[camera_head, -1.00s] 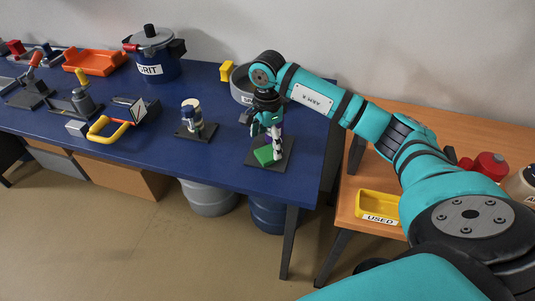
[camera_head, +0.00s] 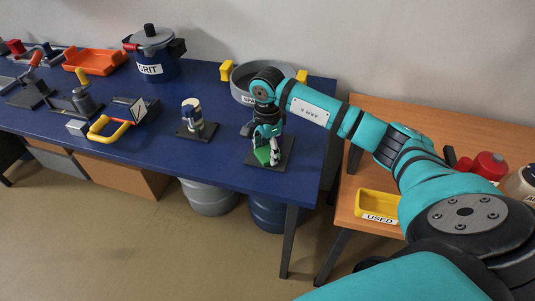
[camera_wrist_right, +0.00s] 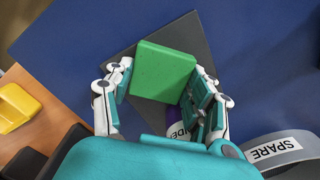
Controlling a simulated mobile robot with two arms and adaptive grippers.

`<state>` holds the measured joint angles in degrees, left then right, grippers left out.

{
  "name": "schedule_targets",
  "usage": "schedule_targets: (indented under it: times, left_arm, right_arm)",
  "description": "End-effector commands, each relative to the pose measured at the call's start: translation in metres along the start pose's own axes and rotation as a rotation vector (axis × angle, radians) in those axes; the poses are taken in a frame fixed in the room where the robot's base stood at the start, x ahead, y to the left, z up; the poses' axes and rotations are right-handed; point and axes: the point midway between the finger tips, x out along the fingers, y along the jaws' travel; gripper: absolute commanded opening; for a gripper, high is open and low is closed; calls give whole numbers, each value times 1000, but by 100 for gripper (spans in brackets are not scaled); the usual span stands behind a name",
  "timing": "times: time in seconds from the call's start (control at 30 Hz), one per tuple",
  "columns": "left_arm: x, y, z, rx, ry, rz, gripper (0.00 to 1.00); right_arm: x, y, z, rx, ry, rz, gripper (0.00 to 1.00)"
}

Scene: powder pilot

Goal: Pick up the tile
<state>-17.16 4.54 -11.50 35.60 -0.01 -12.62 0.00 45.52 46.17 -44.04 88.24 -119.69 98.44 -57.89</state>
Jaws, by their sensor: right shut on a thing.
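The green tile (camera_wrist_right: 162,72) is a flat square block over a dark square plate (camera_wrist_right: 204,50) on the blue table. My right gripper (camera_wrist_right: 158,90) is shut on the tile, with one finger at each side of it in the wrist view. In the head view the right gripper (camera_head: 266,152) points down at the plate, and only a bit of the green tile (camera_head: 262,155) shows below it. I cannot tell whether the tile still touches what is under it. A purple-and-white object (camera_wrist_right: 180,130) is partly hidden behind the gripper. My left gripper is not in view.
A grey round pan (camera_head: 243,83) with yellow handles, marked SPARE in the wrist view, stands behind the gripper. A small jar on a dark plate (camera_head: 194,118) stands to the left. A yellow USED tray (camera_head: 376,204) sits on the wooden table at right.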

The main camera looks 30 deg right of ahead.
Motion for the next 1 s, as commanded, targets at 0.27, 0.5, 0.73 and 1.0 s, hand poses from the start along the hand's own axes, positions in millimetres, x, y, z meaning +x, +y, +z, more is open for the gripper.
schedule_targets:
  times: [0.27,0.5,0.73,1.0]
  left_arm:
    - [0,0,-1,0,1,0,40]
    - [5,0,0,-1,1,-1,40]
    - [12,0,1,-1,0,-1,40]
    - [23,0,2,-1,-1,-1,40]
  right_arm:
    - [-1,0,0,0,0,-2,21]
    - [-18,-1,0,0,1,-5,21]
    - [-36,14,11,-5,1,-1,21]
    - [-42,71,58,-8,0,-3,21]
